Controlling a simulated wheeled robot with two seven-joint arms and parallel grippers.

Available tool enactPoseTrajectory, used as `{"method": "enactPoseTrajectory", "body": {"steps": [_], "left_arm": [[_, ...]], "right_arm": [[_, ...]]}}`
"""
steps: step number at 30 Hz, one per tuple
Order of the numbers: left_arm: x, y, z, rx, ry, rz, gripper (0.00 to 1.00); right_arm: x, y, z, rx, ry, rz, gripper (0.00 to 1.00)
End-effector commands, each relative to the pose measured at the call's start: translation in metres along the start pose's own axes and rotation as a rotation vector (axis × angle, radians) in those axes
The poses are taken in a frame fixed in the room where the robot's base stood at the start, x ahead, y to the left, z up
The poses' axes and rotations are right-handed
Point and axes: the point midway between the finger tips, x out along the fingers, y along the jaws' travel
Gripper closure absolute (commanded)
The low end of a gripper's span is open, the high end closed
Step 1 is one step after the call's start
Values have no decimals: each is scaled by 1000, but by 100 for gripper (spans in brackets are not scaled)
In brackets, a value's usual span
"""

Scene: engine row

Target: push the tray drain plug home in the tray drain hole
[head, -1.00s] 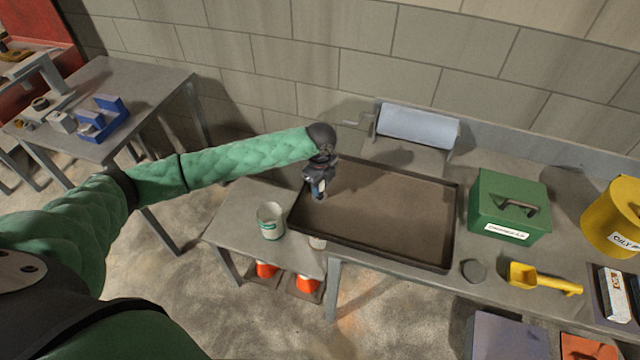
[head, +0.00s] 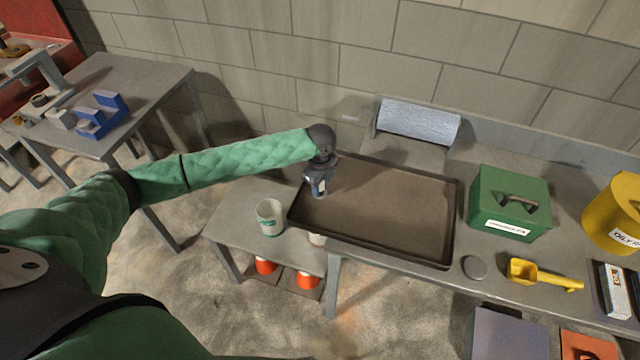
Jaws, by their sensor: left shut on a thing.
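The wide dark drain tray (head: 390,205) lies on the grey bench, its left end reaching out over a lower table. My left gripper (head: 320,194) points down over the tray's left end, close to the tray floor. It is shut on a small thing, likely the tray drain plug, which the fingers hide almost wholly. The drain hole does not show; the gripper covers that part of the tray. I cannot tell whether the plug touches the hole. My right gripper is not in view.
A white tub (head: 270,217) stands on the low table (head: 235,228) left of the tray. A paper roll (head: 418,122) is behind it. A green box (head: 510,202), a yellow scoop (head: 540,275) and a yellow bin (head: 615,215) are to the right. A block wall closes the back.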

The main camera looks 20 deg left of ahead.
Motion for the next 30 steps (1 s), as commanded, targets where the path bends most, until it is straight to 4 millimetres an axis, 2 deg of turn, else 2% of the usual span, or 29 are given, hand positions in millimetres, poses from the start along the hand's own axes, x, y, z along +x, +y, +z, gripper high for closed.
{"method": "enactPoseTrajectory", "body": {"steps": [15, 16, 19, 30], "left_arm": [[11, 0, 0, 0, 0, 1, 98], [10, 0, 0, 0, 0, 0, 66], [10, 0, 0, 0, 0, 0, 46], [10, 0, 0, 0, 0, 0, 46]], "right_arm": [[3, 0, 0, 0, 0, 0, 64], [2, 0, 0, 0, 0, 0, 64], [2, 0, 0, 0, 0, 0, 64], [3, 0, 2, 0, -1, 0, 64]]}}
